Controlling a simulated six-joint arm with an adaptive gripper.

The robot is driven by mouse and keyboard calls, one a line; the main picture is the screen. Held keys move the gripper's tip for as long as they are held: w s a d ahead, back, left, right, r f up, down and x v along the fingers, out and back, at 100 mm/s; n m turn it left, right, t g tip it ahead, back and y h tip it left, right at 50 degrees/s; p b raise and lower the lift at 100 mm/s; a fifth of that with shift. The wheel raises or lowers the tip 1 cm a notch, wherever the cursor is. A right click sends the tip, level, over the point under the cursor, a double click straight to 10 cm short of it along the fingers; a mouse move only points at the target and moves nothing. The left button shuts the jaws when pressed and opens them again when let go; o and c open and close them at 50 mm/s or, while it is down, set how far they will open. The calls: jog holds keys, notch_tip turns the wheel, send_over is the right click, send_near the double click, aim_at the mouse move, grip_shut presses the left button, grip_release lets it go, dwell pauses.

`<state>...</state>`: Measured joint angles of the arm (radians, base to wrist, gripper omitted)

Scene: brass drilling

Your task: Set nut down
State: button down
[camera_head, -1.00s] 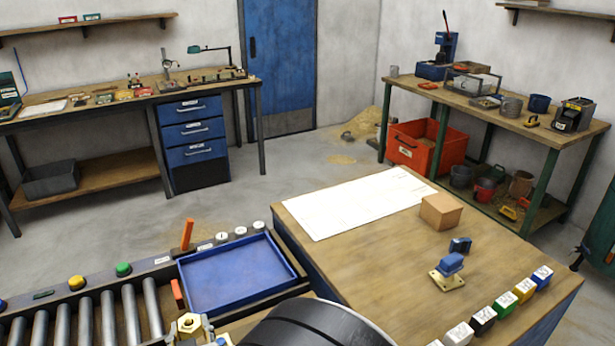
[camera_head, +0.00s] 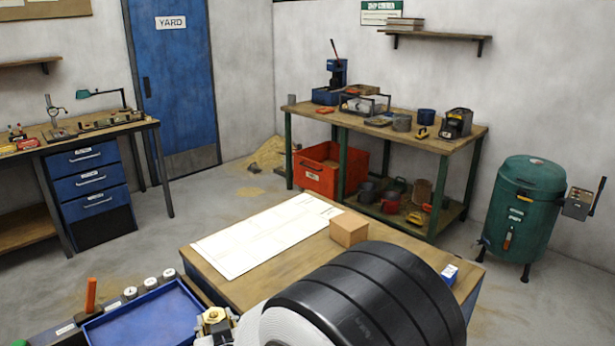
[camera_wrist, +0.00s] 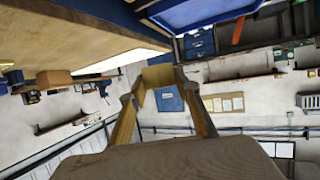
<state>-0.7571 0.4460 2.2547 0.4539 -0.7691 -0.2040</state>
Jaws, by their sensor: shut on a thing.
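The brass nut (camera_head: 213,315) is a yellow hexagonal piece with a hole, near the bottom centre of the head view. My gripper (camera_head: 215,327) holds it just right of the blue tray, by the table's near-left corner. In the wrist view, the nut (camera_wrist: 158,75) sits between the fingertips of my gripper (camera_wrist: 160,84), with a finger on each side. The white sheet (camera_head: 262,238) with faint printed lines lies flat on the wooden table (camera_head: 215,277). The nut is apart from the sheet. My arm hides the table's near right part.
A cardboard box (camera_head: 348,229) stands at the sheet's right end. The blue tray (camera_head: 140,318) is at lower left, with an orange upright piece (camera_head: 91,294) beside it. A small blue-and-white block (camera_head: 449,274) shows at the table's right edge. A green drum (camera_head: 525,213) stands farther right.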

jog(key=w+d+r+m+h, duration=0.1)
jog(key=w+d, duration=0.2)
jog(key=d, duration=0.9)
jog(key=w+d+r+m+t+h, duration=0.1)
jog(key=w+d+m+h, duration=0.1)
jog(key=d, duration=1)
jog(key=w+d+r+m+h, duration=0.1)
jog(key=w+d, duration=0.3)
jog(key=d, duration=0.8)
jog(key=shift+d+m+h, duration=0.2)
jog(key=shift+m+h, duration=0.2)
jog(key=shift+h, duration=0.3)
jog(key=shift+w+a, duration=0.1)
jog(key=shift+w, duration=0.15)
jog(key=w+a, duration=0.1)
jog(key=w, duration=0.2)
jog(key=w+a, duration=0.1)
jog(key=w, duration=0.3)
jog(key=w+a, duration=0.1)
jog(key=w, duration=0.2)
jog(key=shift+w+a, duration=0.25)
jog(key=shift+w, duration=0.05)
jog(key=w+a, duration=1)
jog(key=shift+f, duration=0.4)
jog(key=shift+d, duration=0.1)
